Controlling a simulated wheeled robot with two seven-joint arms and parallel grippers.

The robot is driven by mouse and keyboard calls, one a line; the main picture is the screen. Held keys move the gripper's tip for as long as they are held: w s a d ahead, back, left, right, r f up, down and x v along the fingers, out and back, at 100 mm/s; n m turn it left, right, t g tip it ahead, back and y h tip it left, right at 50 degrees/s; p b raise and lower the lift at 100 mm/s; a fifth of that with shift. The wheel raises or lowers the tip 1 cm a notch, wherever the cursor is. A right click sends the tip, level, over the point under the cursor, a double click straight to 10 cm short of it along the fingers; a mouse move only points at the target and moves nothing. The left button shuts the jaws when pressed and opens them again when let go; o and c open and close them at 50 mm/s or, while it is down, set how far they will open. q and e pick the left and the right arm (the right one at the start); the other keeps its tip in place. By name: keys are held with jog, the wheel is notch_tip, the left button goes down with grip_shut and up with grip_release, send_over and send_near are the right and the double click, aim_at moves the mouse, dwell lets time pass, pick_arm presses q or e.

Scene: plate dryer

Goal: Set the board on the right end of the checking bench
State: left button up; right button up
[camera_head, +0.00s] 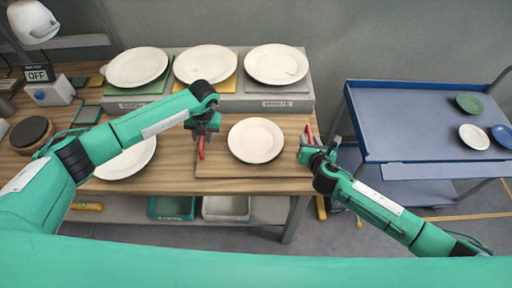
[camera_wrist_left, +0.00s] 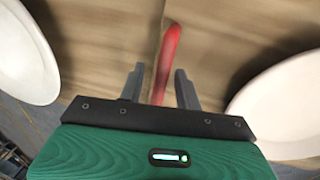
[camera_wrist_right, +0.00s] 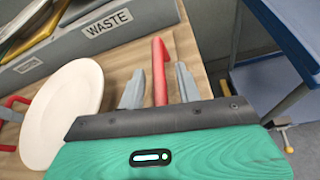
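The wooden board (camera_head: 215,168) lies at the right end of the wooden bench (camera_head: 165,183), with a white plate (camera_head: 256,140) on it. It has a red handle at each end. My left gripper (camera_head: 203,134) is at the left handle (camera_head: 201,149); in the left wrist view its fingers stand apart on either side of the red handle (camera_wrist_left: 168,58). My right gripper (camera_head: 309,146) is at the right handle (camera_head: 309,132); in the right wrist view its fingers stand apart around the handle (camera_wrist_right: 160,72), with gaps visible on both sides.
A grey raised stand (camera_head: 200,103) behind the board carries three white plates on coloured mats. Another white plate (camera_head: 128,160) lies left, partly under my left arm. A blue cart (camera_head: 410,125) with small dishes stands right, across a gap. Bins sit below the bench.

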jog(key=shift+s, duration=0.1)
jog(key=v, duration=1.1)
jog(key=shift+s+d+r, duration=0.1)
jog(key=shift+s+r, duration=0.05)
jog(key=shift+s, duration=0.2)
pick_arm(q)
notch_tip(320, 180, up, 12)
jog(key=d, duration=0.2)
jog(key=shift+d, duration=0.15)
jog(key=shift+w+f, duration=0.1)
